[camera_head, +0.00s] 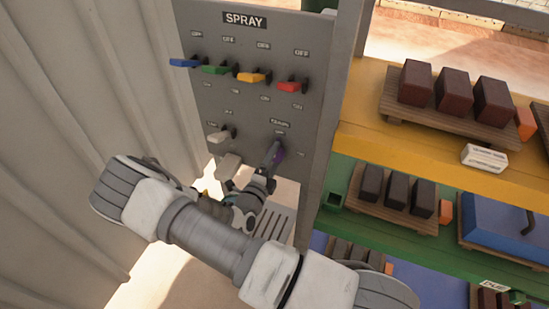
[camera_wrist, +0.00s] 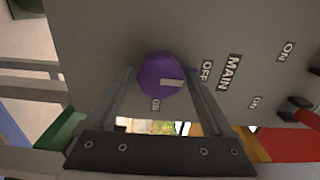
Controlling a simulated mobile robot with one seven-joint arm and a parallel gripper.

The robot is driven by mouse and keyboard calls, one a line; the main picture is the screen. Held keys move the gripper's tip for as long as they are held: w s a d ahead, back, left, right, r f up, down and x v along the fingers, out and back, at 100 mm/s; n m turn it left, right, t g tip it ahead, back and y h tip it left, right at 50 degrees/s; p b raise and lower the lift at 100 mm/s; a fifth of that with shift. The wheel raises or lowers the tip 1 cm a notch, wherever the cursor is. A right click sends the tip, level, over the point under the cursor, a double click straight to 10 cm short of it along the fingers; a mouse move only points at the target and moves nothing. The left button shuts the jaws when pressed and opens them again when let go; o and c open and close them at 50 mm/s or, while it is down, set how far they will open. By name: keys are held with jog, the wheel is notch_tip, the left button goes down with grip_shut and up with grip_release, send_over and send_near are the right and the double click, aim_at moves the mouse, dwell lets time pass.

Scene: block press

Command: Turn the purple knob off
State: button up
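The purple knob (camera_wrist: 158,72) sits on the grey panel below the MAIN label; it also shows in the head view (camera_head: 279,156), partly hidden by my gripper. In the wrist view its white mark points right and slightly down, nearer the OFF label (camera_wrist: 207,71) than the ON label (camera_wrist: 156,104) below it. My gripper (camera_wrist: 160,74) is at the knob, also seen in the head view (camera_head: 272,158). Its fingers are apart, one on each side of the knob. I cannot tell if they touch it.
The SPRAY panel (camera_head: 220,120) has blue (camera_head: 184,63), green (camera_head: 215,69), yellow (camera_head: 252,77) and red (camera_head: 289,86) knobs above, and a white knob (camera_head: 219,136) at lower left. Shelves with dark blocks (camera_head: 452,90) stand right. A corrugated wall (camera_head: 70,120) is on the left.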

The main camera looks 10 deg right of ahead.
jog(key=shift+o, duration=0.3)
jog(key=b+v, duration=0.2)
jog(key=v, duration=1.5)
jog(key=shift+s, duration=0.2)
jog(key=shift+a, duration=0.1)
jog(key=s+d+r+m+g+y, duration=0.1)
jog(key=s+d+r+m+g, duration=0.35)
jog(key=m, duration=0.85)
jog(key=s+d+r+m+g, duration=0.2)
jog(key=d+r+m+g, duration=0.4)
jog(key=r+m+g, duration=0.6)
jog(key=s+r+m+t+y, duration=0.3)
jog(key=r+m, duration=0.3)
jog(key=m, duration=0.5)
jog(key=s+r+m+t+y, duration=0.3)
jog(key=r+m+y, duration=0.3)
jog(key=m, duration=0.5)
jog(key=shift+a+r+t+y, duration=0.2)
jog(key=shift+r+t+y, duration=0.1)
jog(key=shift+r+t, duration=0.4)
